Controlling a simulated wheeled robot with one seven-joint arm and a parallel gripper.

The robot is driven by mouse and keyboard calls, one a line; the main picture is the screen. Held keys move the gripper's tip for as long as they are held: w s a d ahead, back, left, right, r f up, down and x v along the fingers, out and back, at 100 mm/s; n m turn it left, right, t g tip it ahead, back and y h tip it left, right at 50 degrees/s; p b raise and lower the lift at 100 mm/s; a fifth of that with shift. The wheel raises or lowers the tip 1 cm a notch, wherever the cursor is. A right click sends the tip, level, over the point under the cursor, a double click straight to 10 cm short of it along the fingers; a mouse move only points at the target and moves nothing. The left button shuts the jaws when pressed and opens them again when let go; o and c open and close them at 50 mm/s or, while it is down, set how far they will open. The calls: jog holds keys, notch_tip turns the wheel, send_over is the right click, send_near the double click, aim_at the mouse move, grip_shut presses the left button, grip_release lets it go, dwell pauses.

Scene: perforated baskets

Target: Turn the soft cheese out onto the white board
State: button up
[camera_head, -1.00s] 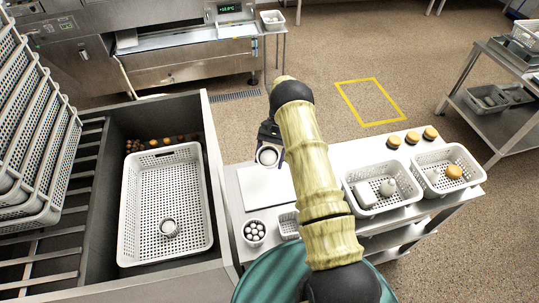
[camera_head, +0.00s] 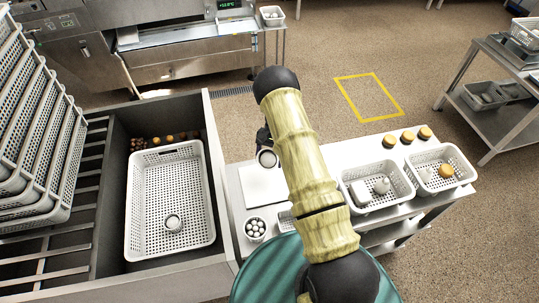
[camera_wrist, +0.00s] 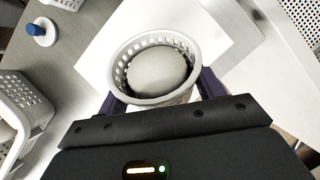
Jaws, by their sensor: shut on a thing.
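My gripper (camera_wrist: 160,94) is shut on a small white perforated basket (camera_wrist: 181,97), one finger on either side. The pale, round soft cheese (camera_wrist: 158,70) sits inside it, and the basket's open side faces the wrist camera. In the head view my gripper (camera_head: 266,148) and the basket (camera_head: 268,160) are over the far edge of the white board (camera_head: 263,188). The board also shows bare behind the basket in the wrist view (camera_wrist: 97,48). The exact height above the board is hard to tell.
A bowl of white balls (camera_head: 255,229) stands in front of the board. A large white crate (camera_head: 139,220) sits in the left bin.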

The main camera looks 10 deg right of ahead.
jog(key=shift+r+t+h+p, duration=0.15)
jog(key=shift+t+h+p, duration=0.85)
jog(key=shift+t+p, duration=0.4)
jog(key=shift+t+h, duration=0.4)
jog(key=shift+t, duration=0.2)
jog(key=shift+f+t+h+b, duration=0.3)
jog(key=shift+f+t+b, duration=0.25)
jog(key=shift+b, duration=0.5)
jog(key=shift+w+t+b, duration=0.1)
jog(key=shift+t+b, duration=0.25)
jog(key=shift+b, duration=0.1)
jog(key=shift+f+t+h+b, duration=0.25)
jog(key=shift+t+h+b, duration=0.25)
jog(key=shift+b, duration=0.9)
jog(key=shift+f+t+h+b, duration=0.35)
jog(key=shift+t+h+b, duration=0.4)
jog(key=shift+b, duration=1.95)
jog(key=shift+f+t+h+b, duration=0.4)
jog(key=shift+t+b, duration=0.65)
jog(key=shift+b, duration=1.65)
jog(key=shift+f+t+h+b, duration=0.1)
jog(key=shift+t+h+b, duration=1.75)
jog(key=shift+b, duration=3.05)
jog(key=shift+t+b, duration=0.65)
jog(key=shift+b, duration=0.05)
jog(key=shift+r+p, duration=1.2)
jog(key=shift+r, duration=0.5)
